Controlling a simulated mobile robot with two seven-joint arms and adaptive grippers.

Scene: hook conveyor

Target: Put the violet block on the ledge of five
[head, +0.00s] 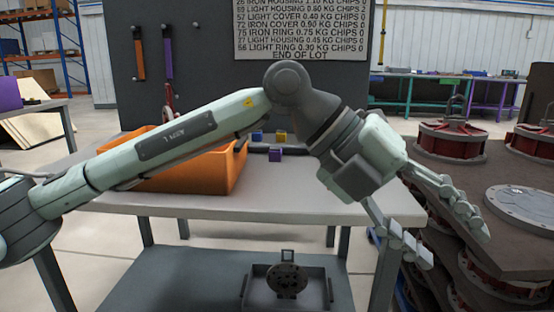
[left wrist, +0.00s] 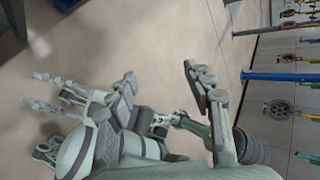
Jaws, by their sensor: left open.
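A small violet block (head: 275,154) sits near the back of the grey table, right of the orange bin. A yellow block (head: 281,136) and a blue block (head: 257,136) are just behind it, by a low dark strip. I cannot tell which surface is the ledge of five. My left gripper (head: 452,245) is open and empty, past the table's right edge and well right of and in front of the violet block. Its spread fingers also show in the left wrist view (left wrist: 160,78), over bare floor. My right gripper does not show in the head view.
The orange bin (head: 190,170) stands on the table (head: 270,205), partly behind my left arm. A dark board with a printed list (head: 300,30) rises behind. A tray (head: 260,290) with a round part is on the lower shelf. Stacked red-and-grey discs (head: 450,142) stand at right.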

